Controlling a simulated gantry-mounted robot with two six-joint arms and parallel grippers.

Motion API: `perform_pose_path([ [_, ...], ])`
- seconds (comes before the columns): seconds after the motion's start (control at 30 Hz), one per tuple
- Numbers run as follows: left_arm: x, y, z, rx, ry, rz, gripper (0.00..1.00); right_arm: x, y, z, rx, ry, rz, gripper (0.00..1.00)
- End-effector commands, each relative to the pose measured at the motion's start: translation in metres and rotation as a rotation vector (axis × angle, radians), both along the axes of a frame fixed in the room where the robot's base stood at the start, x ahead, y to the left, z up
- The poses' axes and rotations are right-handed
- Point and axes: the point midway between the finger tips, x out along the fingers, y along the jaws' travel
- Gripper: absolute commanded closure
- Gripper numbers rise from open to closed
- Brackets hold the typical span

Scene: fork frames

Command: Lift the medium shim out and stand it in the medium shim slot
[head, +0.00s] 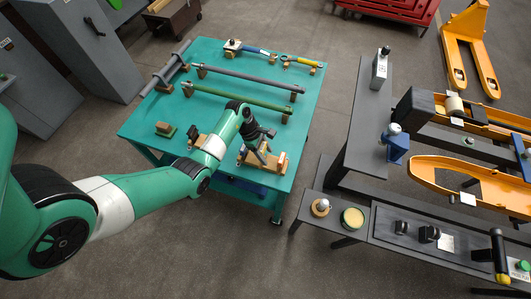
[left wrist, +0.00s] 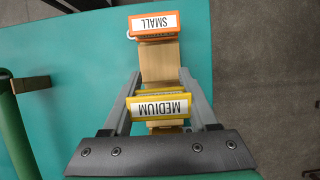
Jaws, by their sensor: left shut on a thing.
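The medium shim (left wrist: 160,107), yellow with a white MEDIUM label, sits between the fingers of my left gripper (left wrist: 160,88), which is shut on it. The small shim (left wrist: 154,25), orange with a SMALL label, stands at the far end of a wooden block (left wrist: 158,62). The medium shim is over the near part of this block; I cannot tell if it is clear of it. In the head view my left gripper (head: 262,149) is over the wooden block at the table's front right. The medium shim slot cannot be made out. My right gripper is not in view.
The teal table (head: 222,112) also bears a green bar (head: 238,99), a grey bar (head: 245,78) and a small wooden block (head: 164,129) at left. A grey bench (head: 372,115) stands across a floor gap to the right.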

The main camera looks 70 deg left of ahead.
Motion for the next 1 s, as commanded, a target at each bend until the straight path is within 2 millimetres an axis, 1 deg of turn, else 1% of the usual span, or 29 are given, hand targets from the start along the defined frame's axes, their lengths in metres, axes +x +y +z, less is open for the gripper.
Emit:
perform_pose_path([
  [0.27, 0.0, 0.0, -0.002, 0.0, 0.0, 0.0, 1.0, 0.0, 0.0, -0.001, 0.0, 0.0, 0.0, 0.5],
  [1.0, 0.0, 0.0, -0.02, 0.001, -0.001, 0.0, 1.0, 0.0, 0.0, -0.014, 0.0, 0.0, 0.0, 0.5],
])
